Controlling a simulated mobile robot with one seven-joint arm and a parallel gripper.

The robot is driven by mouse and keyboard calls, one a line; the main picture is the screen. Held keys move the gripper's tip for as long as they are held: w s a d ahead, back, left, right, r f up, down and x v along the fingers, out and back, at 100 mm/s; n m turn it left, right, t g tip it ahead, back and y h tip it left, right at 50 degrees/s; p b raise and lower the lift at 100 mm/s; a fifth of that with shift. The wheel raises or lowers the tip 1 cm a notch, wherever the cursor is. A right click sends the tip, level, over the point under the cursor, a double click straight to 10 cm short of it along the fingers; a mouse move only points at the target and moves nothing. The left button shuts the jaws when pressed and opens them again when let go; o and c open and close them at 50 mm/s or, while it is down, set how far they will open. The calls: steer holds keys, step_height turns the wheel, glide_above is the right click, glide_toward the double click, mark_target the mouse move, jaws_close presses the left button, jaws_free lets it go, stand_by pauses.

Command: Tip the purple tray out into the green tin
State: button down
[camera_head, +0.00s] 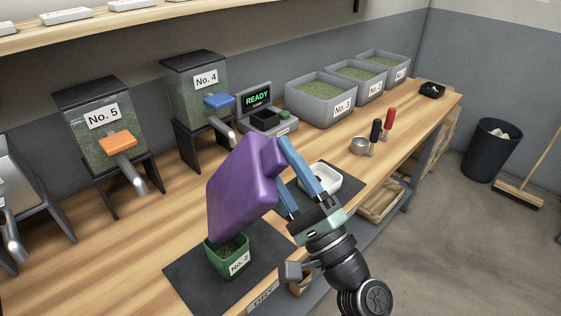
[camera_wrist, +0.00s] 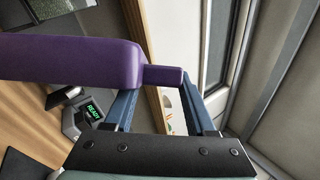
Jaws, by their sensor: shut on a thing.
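The purple tray (camera_head: 243,185) is tilted steeply above the green tin in the head view, its underside facing the camera. My gripper (camera_head: 283,175) is shut on the tray's short tab at its right end. In the wrist view the tray (camera_wrist: 70,62) spans the left side, and its tab lies between the blue fingers of my gripper (camera_wrist: 165,85). The green tin (camera_head: 230,264) stands upright on a dark mat, with greenish beans visible inside. The tray's lower edge is over or just behind the tin's rim. The tray's inside is hidden.
A white tray (camera_head: 321,180) sits on another dark mat behind my gripper. A scale reading READY (camera_head: 262,110), hoppers No. 4 (camera_head: 200,95) and No. 5 (camera_head: 100,125), and grey bins (camera_head: 322,103) line the back. The dark mat (camera_head: 185,275) is clear left of the tin.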

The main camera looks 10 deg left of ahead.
stand_by(0.6)
steer(key=shift+r+p, duration=0.9)
steer(key=shift+r, duration=0.65)
